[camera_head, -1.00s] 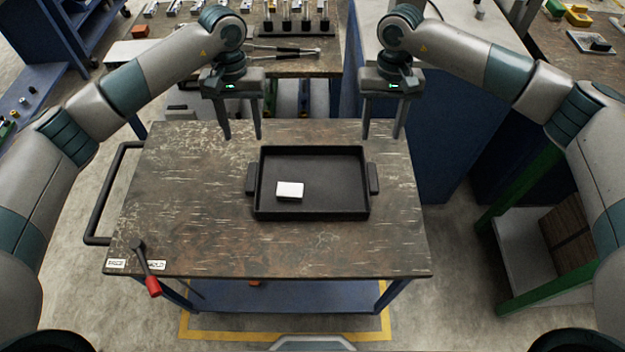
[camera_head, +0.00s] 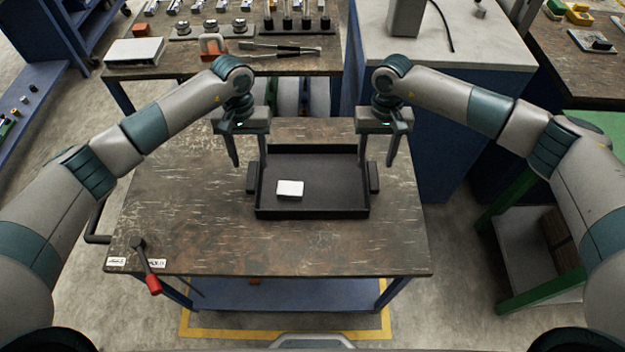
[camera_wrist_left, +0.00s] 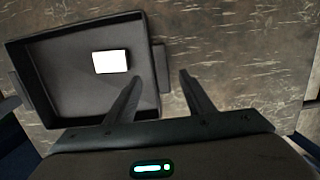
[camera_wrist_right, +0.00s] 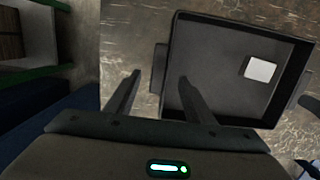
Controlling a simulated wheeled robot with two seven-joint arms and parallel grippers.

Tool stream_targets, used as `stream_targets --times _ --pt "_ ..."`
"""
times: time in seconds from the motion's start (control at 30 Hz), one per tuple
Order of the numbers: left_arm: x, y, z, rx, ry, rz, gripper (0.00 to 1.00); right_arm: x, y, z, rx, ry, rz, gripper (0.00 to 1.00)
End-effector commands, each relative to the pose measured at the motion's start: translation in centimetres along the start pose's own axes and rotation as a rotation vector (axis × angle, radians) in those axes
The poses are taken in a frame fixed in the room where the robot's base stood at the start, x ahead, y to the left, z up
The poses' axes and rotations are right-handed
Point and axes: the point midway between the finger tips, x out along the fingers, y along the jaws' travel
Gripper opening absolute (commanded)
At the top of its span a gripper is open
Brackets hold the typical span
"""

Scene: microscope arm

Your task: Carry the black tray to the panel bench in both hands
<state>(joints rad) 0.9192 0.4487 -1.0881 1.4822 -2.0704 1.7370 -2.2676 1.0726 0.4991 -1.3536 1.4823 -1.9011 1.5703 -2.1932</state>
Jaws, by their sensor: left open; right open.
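The black tray (camera_head: 335,190) lies flat on the worn cart top, with a small white block (camera_head: 290,188) inside it and a handle at each side. My left gripper (camera_head: 248,164) is open above the tray's left handle (camera_head: 251,178). In the left wrist view that handle (camera_wrist_left: 160,66) shows between the fingertips. My right gripper (camera_head: 377,162) is open above the right handle (camera_head: 374,178). In the right wrist view that handle (camera_wrist_right: 158,68) shows between the fingertips. Neither gripper holds anything. I cannot tell which bench is the panel bench.
The cart top (camera_head: 180,215) is clear around the tray, with a red-tipped lever (camera_head: 148,270) at its front left. A bench with tools (camera_head: 220,60) stands behind. A blue cabinet with a pale top (camera_head: 470,35) stands back right, a green-framed stand (camera_head: 530,290) at right.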

Motion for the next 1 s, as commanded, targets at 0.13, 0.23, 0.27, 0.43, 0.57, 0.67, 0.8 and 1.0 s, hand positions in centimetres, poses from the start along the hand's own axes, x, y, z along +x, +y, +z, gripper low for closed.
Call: stream_targets --times 0.13,0.23,0.27,0.43,0.57,0.67,0.8,1.0 --pt "2.6 0.0 0.1 -0.002 -0.003 0.001 0.48 2.6 -0.1 0.1 -0.001 -0.002 0.000 0.48" --pt "4.1 0.1 0.1 -0.001 -0.001 0.002 0.48 4.1 -0.1 0.1 -0.001 -0.002 0.000 0.48" --pt "4.5 0.1 0.1 -0.001 -0.002 0.002 0.48 4.5 0.0 0.1 -0.001 -0.002 0.001 0.48" --pt "6.2 0.0 0.0 0.000 -0.001 0.001 0.48 6.2 0.0 0.0 -0.001 -0.001 0.000 0.48" --pt "6.9 0.0 0.0 -0.001 0.000 0.001 0.48 6.9 0.0 0.0 -0.001 0.000 0.001 0.48" --pt "7.1 0.0 0.0 -0.001 0.001 0.001 0.48 7.1 0.0 0.0 -0.001 0.000 0.000 0.48" --pt "7.1 0.0 0.0 0.000 0.001 0.001 0.48 7.2 0.0 0.0 -0.001 0.001 0.000 0.48" --pt "7.1 0.0 0.0 0.000 0.001 0.001 0.27 7.1 0.0 0.0 -0.001 0.001 0.000 0.27"
